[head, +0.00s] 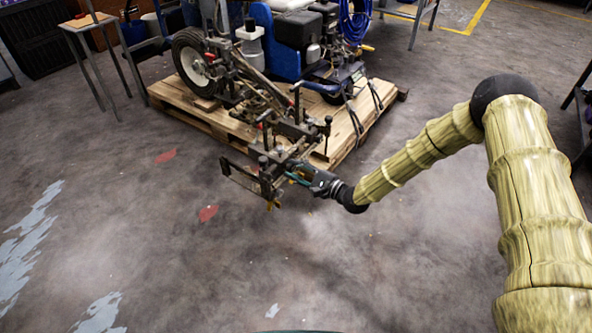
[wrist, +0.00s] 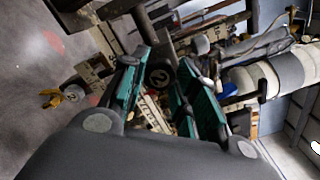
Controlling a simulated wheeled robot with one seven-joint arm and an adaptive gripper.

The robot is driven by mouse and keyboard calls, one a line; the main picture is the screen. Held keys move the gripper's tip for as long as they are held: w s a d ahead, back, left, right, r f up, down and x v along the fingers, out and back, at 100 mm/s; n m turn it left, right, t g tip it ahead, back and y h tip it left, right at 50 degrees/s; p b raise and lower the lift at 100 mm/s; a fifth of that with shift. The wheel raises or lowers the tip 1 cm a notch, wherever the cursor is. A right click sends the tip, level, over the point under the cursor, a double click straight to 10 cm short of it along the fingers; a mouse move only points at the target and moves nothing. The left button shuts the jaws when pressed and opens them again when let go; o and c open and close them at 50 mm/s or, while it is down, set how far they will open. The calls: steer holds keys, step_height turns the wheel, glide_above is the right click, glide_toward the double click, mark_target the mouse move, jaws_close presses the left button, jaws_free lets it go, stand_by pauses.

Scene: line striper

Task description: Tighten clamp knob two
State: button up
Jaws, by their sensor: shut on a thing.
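Clamp knob two (wrist: 160,77), a dark round knob marked with a 2, is between the teal fingers of my gripper (wrist: 161,70) in the wrist view. My gripper is shut on it. In the head view my gripper (head: 296,179) reaches the clamp assembly (head: 265,180) from the right, and the knob itself is hidden there. The clamp assembly is a set of dark metal bars and posts at the front of the line striper (head: 285,65).
The striper stands on a wooden pallet (head: 190,103). A small table (head: 90,22) stands at the upper left, and a blue hose coil (head: 355,22) hangs on the machine. The concrete floor (head: 150,230) in front is clear, with red and pale paint patches.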

steer(key=shift+m, duration=0.6)
steer(key=o, duration=1)
steer(key=shift+o, duration=0.2)
steer(key=v, duration=1.2)
steer(key=shift+f, duration=0.1)
